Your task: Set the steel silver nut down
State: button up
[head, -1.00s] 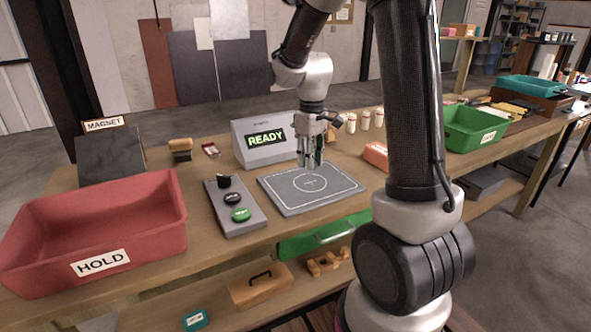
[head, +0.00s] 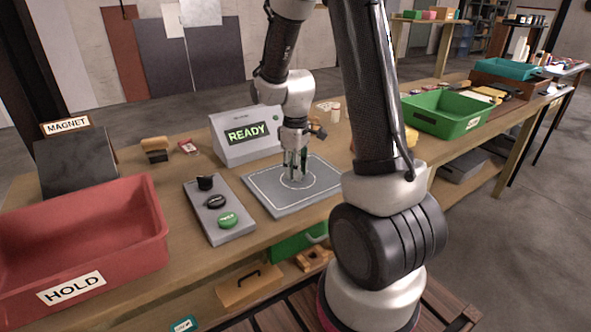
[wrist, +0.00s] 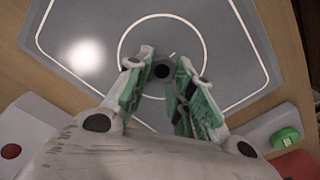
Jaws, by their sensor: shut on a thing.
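My gripper (head: 295,177) points down over the middle of the grey detector plate (head: 262,196), inside its white circle. In the wrist view, the green-padded fingers (wrist: 163,80) are close together, shut on the steel silver nut (wrist: 162,59). Only a little of the nut shows between the fingertips, around a dark round spot. It is grey against the grey plate, so its outline is hard to make out. The fingertips are very low over the plate; I cannot tell whether the nut touches it.
A grey box reading READY (head: 228,156) stands behind the plate. A button panel (head: 233,236) with a green button lies left of it. A red HOLD bin (head: 110,264) is at the left, a green bin (head: 436,127) at the right. The plate around the gripper is clear.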

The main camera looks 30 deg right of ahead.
jog(key=shift+f, duration=0.2)
jog(key=o, duration=1)
notch_tip(320, 180, up, 12)
jog(key=s+a+r+m+t, duration=0.1)
jog(key=s+r+m, duration=0.1)
jog(key=s, duration=0.4)
jog(key=s+r+m+t, duration=0.1)
jog(key=s+r+m, duration=0.1)
jog(key=s+r, duration=0.2)
jog(key=s+a+r+m+t, duration=0.1)
jog(key=s+r+m+t, duration=0.1)
jog(key=s, duration=0.8)
jog(key=shift+s+a+r, duration=0.1)
jog(key=shift+a+r, duration=0.1)
jog(key=shift+r, duration=0.25)
jog(key=shift+s+a+r, duration=0.1)
jog(key=shift+a+r, duration=0.05)
jog(key=shift+r, duration=0.3)
